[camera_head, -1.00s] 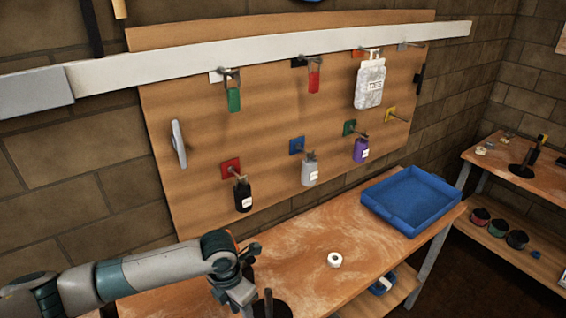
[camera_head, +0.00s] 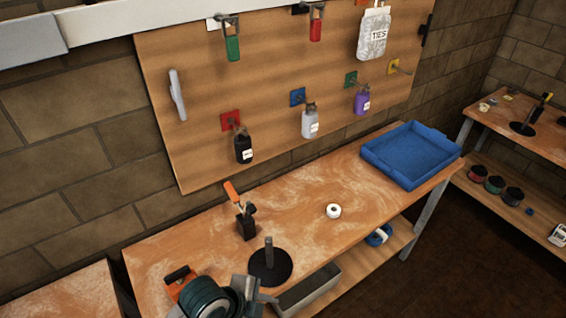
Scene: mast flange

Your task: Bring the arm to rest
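Part of my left arm (camera_head: 207,299), grey and dark teal, shows at the bottom edge, left of centre, over the near side of the bench. Its gripper cannot be clearly made out there, so whether it is open or shut does not show. No object is visibly held. My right arm and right gripper are out of view.
The wooden bench (camera_head: 300,220) holds a black stand with a post (camera_head: 270,265), a dark holder with an orange-handled tool (camera_head: 246,222), a white roll (camera_head: 333,211) and a blue tray (camera_head: 412,152). Behind is a pegboard (camera_head: 265,95) with hanging padlocks, bottles and a ties bag.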

